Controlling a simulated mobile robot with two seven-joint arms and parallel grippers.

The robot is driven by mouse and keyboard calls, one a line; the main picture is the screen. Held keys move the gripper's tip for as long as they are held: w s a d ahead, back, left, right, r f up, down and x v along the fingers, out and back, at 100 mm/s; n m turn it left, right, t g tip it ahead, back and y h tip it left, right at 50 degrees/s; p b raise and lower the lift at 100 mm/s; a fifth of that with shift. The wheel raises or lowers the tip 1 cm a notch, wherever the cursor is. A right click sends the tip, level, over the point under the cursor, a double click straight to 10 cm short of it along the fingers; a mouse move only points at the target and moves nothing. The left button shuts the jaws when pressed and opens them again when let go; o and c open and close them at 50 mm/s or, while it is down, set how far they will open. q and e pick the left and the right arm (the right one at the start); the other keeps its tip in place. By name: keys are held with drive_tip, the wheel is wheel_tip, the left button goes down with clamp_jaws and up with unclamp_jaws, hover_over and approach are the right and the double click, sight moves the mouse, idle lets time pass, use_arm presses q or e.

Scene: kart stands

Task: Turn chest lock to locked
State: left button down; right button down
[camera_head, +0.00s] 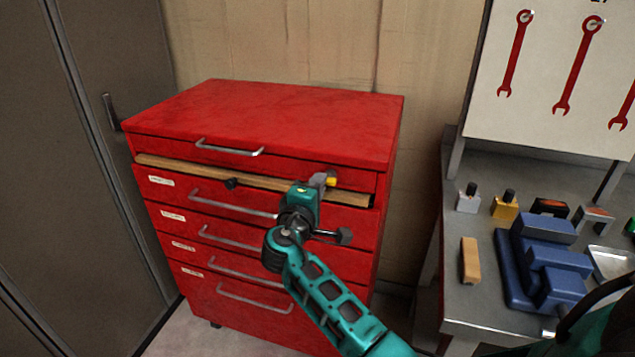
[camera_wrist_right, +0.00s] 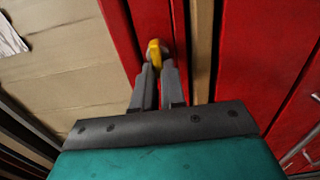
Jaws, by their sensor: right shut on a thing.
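The red tool chest (camera_head: 285,125) stands against the wall in the head view. Its lock has a yellow key-like knob (camera_head: 331,182) at the right end of the top drawer front. The knob also shows in the right wrist view (camera_wrist_right: 154,52). My right gripper (camera_head: 325,180) reaches the lock from the front, its fingers (camera_wrist_right: 160,70) shut on the yellow knob. The fingers hide part of the lock, so I cannot read its marks. My left gripper is not in view.
Drawer handles (camera_head: 235,203) stick out below. A grey workbench (camera_head: 470,300) with a blue vise (camera_head: 545,260) stands at the right, a grey locker (camera_head: 90,150) at the left.

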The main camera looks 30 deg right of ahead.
drive_tip(key=shift+r, duration=0.1)
idle(0.3)
drive_tip(key=c, duration=1.2)
unclamp_jaws()
